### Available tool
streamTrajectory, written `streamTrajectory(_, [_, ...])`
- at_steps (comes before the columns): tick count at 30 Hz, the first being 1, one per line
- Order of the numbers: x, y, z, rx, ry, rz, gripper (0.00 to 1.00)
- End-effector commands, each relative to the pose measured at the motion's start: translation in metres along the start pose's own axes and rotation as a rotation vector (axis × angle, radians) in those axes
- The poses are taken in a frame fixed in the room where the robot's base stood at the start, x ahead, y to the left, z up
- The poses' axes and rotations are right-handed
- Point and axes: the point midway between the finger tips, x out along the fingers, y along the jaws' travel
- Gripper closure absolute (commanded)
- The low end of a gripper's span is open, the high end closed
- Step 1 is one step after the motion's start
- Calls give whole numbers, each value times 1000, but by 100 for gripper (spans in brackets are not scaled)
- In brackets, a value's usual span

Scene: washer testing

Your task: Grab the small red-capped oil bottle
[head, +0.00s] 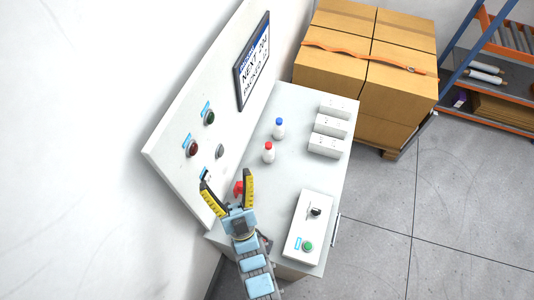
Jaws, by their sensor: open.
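A small white bottle with a red cap (268,153) stands upright on the light grey cabinet top (290,178). A similar white bottle with a blue cap (279,129) stands just behind it. My gripper (226,178) is open, with its two yellow-padded fingers spread wide. It is to the lower left of the red-capped bottle, apart from it, near the foot of the upright panel. A red object (238,187) shows between the fingers, partly hidden; I cannot tell what it is or whether it touches them.
The upright panel (177,120) with knobs and a sign (252,62) borders the cabinet top on the left. Several white socket blocks (330,126) stand at the right edge. A control box (309,228) with a green button lies at the front right. Cardboard boxes (395,85) stand behind.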

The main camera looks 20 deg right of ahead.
Motion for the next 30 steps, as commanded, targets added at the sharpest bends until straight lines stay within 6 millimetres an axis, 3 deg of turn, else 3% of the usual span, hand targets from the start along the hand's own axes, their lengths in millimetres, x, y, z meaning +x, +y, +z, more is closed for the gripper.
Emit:
streamTrajectory(1, [-9, 4, 24, -4, -53, 1, 15])
streamTrajectory(3, [-13, 9, 51, -7, -138, 5, 15])
streamTrajectory(8, [-27, 24, 109, -18, -323, 24, 15])
streamTrajectory(15, [-66, 54, 189, -38, -605, 80, 15])
streamTrajectory(24, [-138, 101, 266, -64, -948, 198, 15])
streamTrajectory(30, [-193, 133, 298, -79, -1153, 299, 15])
